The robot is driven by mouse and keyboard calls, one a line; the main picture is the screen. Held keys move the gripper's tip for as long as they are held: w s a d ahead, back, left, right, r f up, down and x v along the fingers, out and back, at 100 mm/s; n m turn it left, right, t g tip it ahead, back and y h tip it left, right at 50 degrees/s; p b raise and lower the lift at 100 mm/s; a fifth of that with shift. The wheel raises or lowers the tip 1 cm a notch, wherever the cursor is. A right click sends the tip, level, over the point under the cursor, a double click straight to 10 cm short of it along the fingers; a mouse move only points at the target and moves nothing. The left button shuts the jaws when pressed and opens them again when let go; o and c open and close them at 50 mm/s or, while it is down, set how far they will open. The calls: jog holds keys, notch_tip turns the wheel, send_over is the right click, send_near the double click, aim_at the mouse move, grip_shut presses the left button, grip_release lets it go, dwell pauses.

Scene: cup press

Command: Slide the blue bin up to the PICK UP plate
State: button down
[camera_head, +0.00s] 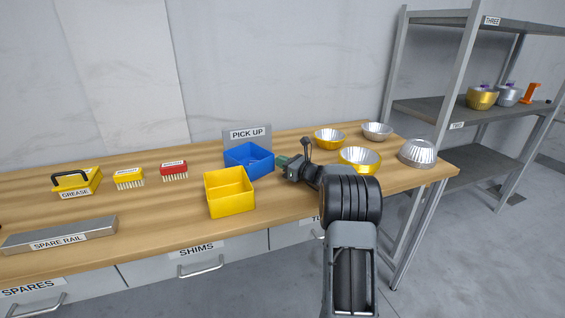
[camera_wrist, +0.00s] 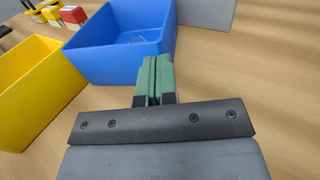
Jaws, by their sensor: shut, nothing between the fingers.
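The blue bin (camera_head: 249,160) stands on the wooden bench, just in front of the grey PICK UP plate (camera_head: 248,134). From the head view I cannot tell whether bin and plate touch. My gripper (camera_head: 284,161) is low over the bench at the right side of the blue bin. In the wrist view my gripper's green fingers (camera_wrist: 154,72) are shut with nothing between them, at the near right corner of the blue bin (camera_wrist: 110,62). Whether they touch the bin is unclear. Part of the plate (camera_wrist: 207,10) shows behind the bin.
A yellow bin (camera_head: 229,194) stands close in front of the blue bin, to its left. Several metal bowls, one a gold bowl (camera_head: 359,158), sit to the right. Brushes and a GREASE box (camera_head: 77,183) lie left. The shelf rack (camera_head: 445,100) stands right.

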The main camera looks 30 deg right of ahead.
jog(key=v, duration=1.3)
jog(key=shift+s, duration=0.2)
